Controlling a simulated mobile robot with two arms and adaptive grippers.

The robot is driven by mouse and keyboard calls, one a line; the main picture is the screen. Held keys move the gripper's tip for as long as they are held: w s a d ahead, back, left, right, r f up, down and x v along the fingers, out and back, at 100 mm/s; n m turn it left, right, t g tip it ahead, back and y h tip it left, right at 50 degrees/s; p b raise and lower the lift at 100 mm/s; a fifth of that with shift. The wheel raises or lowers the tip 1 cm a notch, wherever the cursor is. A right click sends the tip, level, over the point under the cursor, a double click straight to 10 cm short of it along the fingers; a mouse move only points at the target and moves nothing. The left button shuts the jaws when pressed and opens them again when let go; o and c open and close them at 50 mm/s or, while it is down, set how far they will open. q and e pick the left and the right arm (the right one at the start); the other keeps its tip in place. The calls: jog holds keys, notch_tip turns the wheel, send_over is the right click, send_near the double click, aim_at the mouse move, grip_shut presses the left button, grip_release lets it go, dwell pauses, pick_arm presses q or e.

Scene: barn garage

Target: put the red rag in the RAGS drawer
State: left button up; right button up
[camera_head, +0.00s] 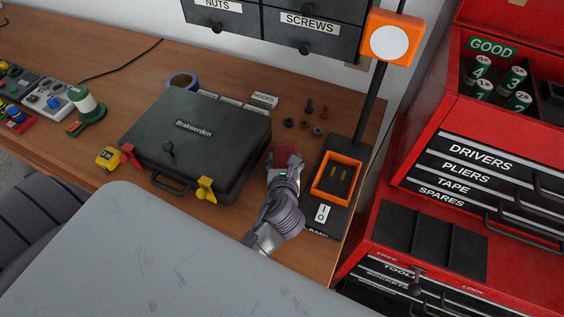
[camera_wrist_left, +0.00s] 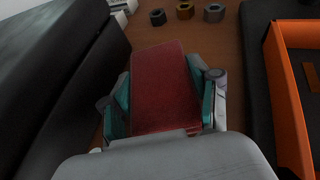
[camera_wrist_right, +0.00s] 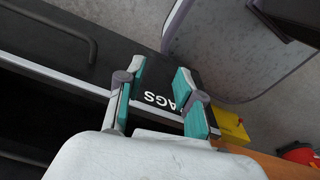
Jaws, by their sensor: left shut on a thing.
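The red rag (camera_head: 287,154) is held at the end of my left gripper (camera_head: 284,168), over the wooden bench between the black case and the orange-rimmed tray. In the left wrist view the rag (camera_wrist_left: 165,88) is a dark red folded block between the teal finger pads, which are shut on it. My right gripper (camera_wrist_right: 160,95) shows only in the right wrist view, its teal fingers apart and empty. Between them is a black drawer front (camera_wrist_right: 182,88) with white lettering reading "AGS", its first letter hidden.
A black case (camera_head: 205,150) with red and yellow latches lies left of my left gripper. The orange tray (camera_head: 319,187) is close on its right. Several nuts and bolts (camera_head: 305,120) lie behind. A red tool chest (camera_head: 420,140) with labelled drawers stands right of the bench.

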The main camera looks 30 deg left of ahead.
pick_arm(q)
jog(key=shift+s+d+r, duration=0.1)
jog(key=shift+s+d, duration=0.05)
jog(key=shift+d, duration=0.15)
jog(key=o, duration=1.3)
pick_arm(e)
jog(key=shift+d, duration=0.35)
